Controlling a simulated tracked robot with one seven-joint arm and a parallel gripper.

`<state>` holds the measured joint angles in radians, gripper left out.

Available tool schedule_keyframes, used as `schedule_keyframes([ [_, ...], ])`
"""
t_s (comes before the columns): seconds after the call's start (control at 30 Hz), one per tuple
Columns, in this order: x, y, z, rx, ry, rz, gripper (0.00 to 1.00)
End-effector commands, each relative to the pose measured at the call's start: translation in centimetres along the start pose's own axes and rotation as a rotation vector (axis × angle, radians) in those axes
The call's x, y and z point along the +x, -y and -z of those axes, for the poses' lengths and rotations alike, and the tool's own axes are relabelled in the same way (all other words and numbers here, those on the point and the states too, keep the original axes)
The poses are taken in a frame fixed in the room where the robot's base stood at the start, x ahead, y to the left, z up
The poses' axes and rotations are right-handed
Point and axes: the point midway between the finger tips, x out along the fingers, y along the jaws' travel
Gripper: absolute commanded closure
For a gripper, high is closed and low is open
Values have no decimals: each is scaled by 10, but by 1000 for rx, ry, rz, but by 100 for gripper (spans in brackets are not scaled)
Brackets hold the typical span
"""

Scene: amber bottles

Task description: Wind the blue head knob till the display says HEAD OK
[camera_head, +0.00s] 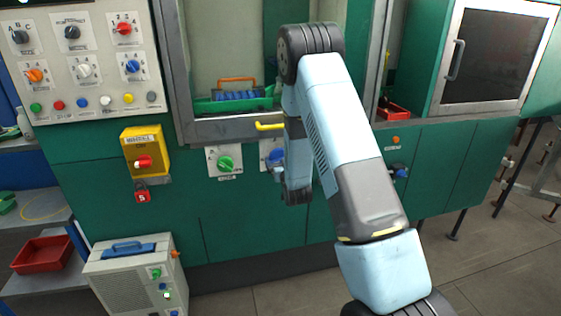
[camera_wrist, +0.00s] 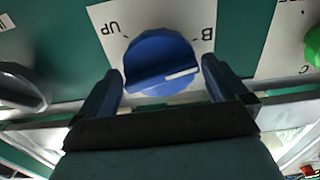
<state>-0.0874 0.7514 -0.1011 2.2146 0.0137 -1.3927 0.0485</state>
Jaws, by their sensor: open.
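A blue knob (camera_wrist: 160,62) with a white pointer line sits on a white plate (camera_wrist: 110,14) on the green machine front. The plate shows upside down in the wrist view, with "UP" left of the knob and "B" right of it. My gripper (camera_wrist: 161,70) is open, one finger on each side of the knob. I cannot tell whether the fingers touch it. In the head view my gripper (camera_head: 273,172) is at the blue knob's plate (camera_head: 266,145), which my arm partly hides. I cannot make out a display reading HEAD OK.
A green knob (camera_head: 225,163) is on a plate just left. A yellow hook-like handle (camera_head: 270,126) sticks out above. Further left are a yellow switch box (camera_head: 146,151) with a red padlock (camera_head: 141,196). Another blue knob (camera_head: 399,171) is right of my arm.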

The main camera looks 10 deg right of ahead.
Motion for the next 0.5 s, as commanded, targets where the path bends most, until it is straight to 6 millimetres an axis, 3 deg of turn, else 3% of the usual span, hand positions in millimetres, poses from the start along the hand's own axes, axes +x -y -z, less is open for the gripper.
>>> schedule_keyframes([
  [0.5,-97,0,-1,0,3,-1,0],
])
